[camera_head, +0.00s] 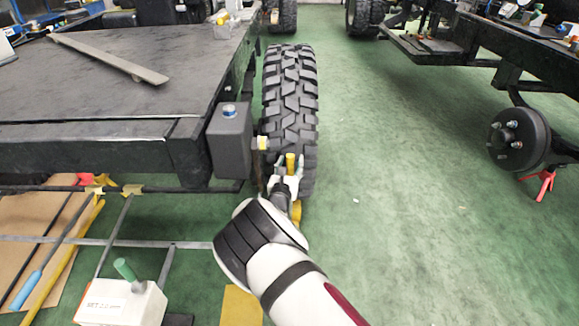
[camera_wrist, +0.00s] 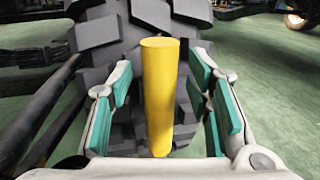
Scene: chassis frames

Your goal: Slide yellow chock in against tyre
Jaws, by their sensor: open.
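The tyre (camera_head: 290,95) is black with deep tread and stands upright beside the dark chassis frame on the left. In the wrist view its tread (camera_wrist: 108,45) fills the background. A yellow upright post (camera_wrist: 160,95), apparently part of the yellow chock, stands between my finger pads; its top also shows in the head view (camera_head: 291,160). My gripper (camera_head: 288,171) is open at the near foot of the tyre. Its teal pads (camera_wrist: 162,90) stand either side of the post, with a visible gap on each side. Whether the chock touches the tyre is hidden.
A dark box (camera_head: 229,140) hangs on the frame just left of the tyre. A white block with a green handle (camera_head: 122,300) and a yellow plate (camera_head: 240,306) lie near the front left. Green floor (camera_head: 410,200) is clear to the right. A bare hub (camera_head: 517,138) is further right.

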